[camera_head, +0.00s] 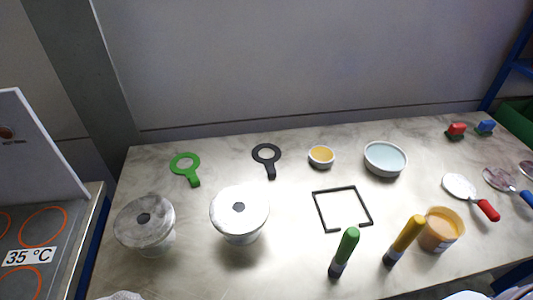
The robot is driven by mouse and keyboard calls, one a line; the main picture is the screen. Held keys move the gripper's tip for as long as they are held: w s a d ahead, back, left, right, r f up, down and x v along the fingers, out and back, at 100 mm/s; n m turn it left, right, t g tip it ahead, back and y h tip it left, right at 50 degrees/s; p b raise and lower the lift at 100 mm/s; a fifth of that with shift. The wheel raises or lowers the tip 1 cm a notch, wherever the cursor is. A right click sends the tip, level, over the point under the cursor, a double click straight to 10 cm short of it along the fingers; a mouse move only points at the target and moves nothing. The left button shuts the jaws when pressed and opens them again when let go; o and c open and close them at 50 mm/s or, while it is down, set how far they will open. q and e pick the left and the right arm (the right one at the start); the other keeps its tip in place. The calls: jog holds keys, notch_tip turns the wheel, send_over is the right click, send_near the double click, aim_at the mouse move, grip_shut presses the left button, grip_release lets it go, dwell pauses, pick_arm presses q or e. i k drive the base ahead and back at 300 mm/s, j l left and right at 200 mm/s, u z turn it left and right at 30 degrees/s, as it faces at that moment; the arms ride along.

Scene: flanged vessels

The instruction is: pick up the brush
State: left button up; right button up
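Two brush-like tools are at the front right of the table. One has a green handle (346,245) and a dark lower end. The other has a yellow handle (406,236) and a dark lower end, just left of a tub of orange-tan material (440,230). Both look roughly upright or leaning, handle end up; I cannot tell which is the brush meant. Neither gripper can be made out; only pale shapes cut off at the bottom edge show, too little to identify.
Two lidded flanged vessels (240,212) (145,222) stand at left on the marble table (290,265). Green (186,168) and black ring tools (267,158), bowls (385,158) (321,157) and a black square frame (317,208) lie behind. Red- and blue-handled scoops (488,210) (527,198) are right. A hotplate (65,240) stands left.

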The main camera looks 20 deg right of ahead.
aim_at(349, 241)
jog(key=z, duration=1.25)
